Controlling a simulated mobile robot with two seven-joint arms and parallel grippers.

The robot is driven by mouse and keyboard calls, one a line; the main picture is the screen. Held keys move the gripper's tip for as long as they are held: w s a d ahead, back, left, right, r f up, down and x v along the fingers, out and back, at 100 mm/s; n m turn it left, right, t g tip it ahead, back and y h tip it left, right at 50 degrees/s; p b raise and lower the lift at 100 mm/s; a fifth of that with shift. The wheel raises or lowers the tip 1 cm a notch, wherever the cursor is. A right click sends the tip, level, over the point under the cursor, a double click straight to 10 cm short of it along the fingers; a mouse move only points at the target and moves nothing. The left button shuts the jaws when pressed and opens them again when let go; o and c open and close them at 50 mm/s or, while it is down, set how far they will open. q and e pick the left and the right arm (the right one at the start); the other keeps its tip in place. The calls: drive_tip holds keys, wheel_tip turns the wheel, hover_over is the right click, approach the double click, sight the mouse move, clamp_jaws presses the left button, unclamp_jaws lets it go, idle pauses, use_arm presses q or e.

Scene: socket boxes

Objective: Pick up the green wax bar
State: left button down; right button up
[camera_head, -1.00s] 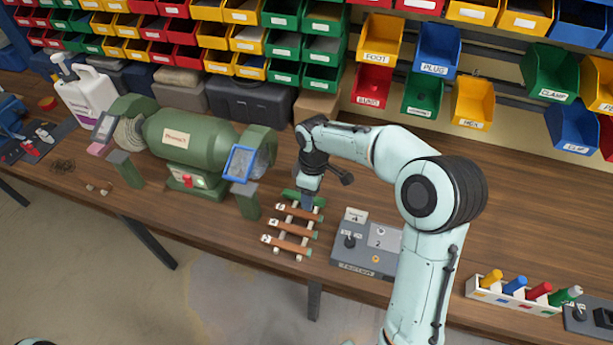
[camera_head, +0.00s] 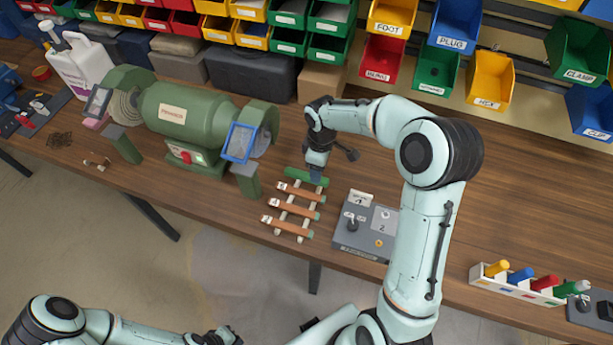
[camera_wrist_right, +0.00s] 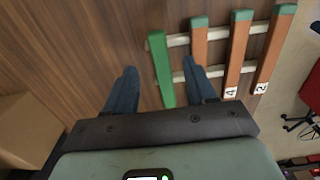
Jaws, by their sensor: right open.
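The green wax bar (camera_head: 306,177) lies across the far end of a small pale rack, parallel to several brown bars. In the right wrist view the green wax bar (camera_wrist_right: 161,68) shows between the two blue fingers of my right gripper (camera_wrist_right: 162,88), nearer the right finger, with a gap on each side. My right gripper (camera_head: 316,174) is open and right at the bar in the head view, hiding a little of it. How far the fingertips reach down beside the bar is hard to tell.
Brown bars with green tips (camera_head: 292,207) lie on the rack (camera_head: 284,212) just in front of the green one. A grey switch box (camera_head: 364,229) stands to the right, a green bench grinder (camera_head: 183,117) to the left. A cardboard box (camera_head: 322,82) is behind. Bare bench lies right of the gripper.

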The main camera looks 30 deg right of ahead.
sight(306, 177)
wheel_tip(306, 177, down, 5)
drive_tip(key=shift+d+r, duration=0.1)
clamp_jaws()
idle(0.3)
